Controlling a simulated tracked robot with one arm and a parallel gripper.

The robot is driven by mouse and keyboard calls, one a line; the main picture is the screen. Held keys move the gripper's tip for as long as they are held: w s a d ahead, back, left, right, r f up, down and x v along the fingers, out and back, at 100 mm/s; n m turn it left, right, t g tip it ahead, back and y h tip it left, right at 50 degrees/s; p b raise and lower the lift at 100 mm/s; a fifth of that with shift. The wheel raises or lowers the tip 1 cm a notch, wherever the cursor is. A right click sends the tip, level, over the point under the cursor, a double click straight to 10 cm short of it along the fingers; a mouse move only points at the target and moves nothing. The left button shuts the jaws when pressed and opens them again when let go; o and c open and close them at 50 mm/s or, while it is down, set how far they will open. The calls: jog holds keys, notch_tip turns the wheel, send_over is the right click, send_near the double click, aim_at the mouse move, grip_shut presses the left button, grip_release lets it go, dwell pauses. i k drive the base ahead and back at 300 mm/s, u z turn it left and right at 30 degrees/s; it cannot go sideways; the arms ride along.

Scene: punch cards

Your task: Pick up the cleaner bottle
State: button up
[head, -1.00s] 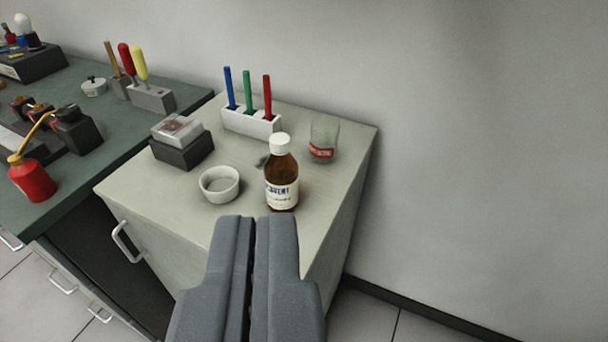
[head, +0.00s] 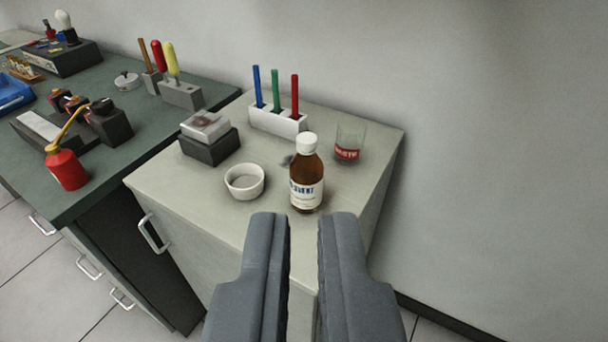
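The cleaner bottle (head: 307,176) is brown with a white cap and a white label, partly legible as a solvent label. It stands upright near the front right of the pale cabinet top. My gripper (head: 304,222) is open and empty, in front of the bottle in the picture, with the bottle's base just above the gap between the fingertips. The fingers do not enclose the bottle. How far they are from it in depth is hard to tell.
On the pale cabinet (head: 165,182) stand a white bowl (head: 244,182), a glass beaker (head: 349,146), a white holder (head: 277,121) with three coloured sticks, and a dark block (head: 209,148). A green bench (head: 135,125) with a red oil can (head: 66,169) is left; a wall is right.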

aim_at(306, 169)
jog(key=z, duration=0.2)
jog(key=i, duration=0.1)
jog(key=u, duration=3.05)
jog(key=k, duration=1.2)
jog(key=z, duration=2.05)
jog(key=i, duration=0.5)
